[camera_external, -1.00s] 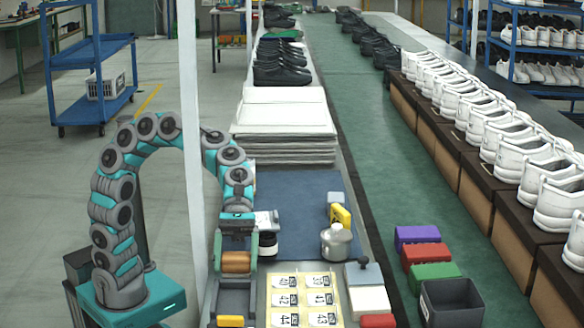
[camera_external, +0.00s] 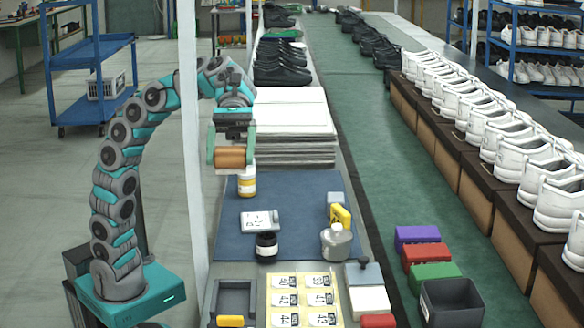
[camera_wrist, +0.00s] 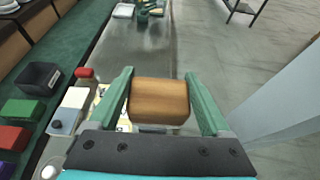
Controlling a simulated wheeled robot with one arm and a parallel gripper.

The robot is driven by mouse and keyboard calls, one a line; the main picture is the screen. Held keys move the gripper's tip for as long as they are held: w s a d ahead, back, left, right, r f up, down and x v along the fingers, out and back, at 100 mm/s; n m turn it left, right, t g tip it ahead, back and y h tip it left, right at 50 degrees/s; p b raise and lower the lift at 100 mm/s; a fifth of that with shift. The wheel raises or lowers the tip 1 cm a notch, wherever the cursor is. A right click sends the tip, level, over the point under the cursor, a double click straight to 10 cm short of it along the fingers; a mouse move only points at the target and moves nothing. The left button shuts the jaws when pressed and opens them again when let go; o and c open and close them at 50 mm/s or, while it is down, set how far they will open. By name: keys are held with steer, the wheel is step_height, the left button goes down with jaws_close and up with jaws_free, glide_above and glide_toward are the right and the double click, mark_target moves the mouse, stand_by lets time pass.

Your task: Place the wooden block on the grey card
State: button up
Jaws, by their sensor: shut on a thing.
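The wooden block (camera_external: 230,157) is a brown, rounded block. My gripper (camera_external: 231,162) is shut on it, with one green finger on each side, and holds it up at the left edge of the bench beside the stack of white sheets. In the wrist view the block (camera_wrist: 158,101) sits level between both fingers of my gripper (camera_wrist: 160,96). A pale card with dark print (camera_external: 259,222) lies on the blue mat, below and to the right of the block. I cannot tell surely whether it is the grey card.
A yellow jar (camera_external: 247,184) stands just below the block. A black jar (camera_external: 266,247) and a metal pot (camera_external: 336,243) stand on the bench. A dark grey tray (camera_external: 252,290) lies at the front left. The middle of the blue mat (camera_external: 295,215) is clear. A white post (camera_external: 189,150) stands beside my arm.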

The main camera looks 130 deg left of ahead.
steer(key=shift+r, duration=1.35)
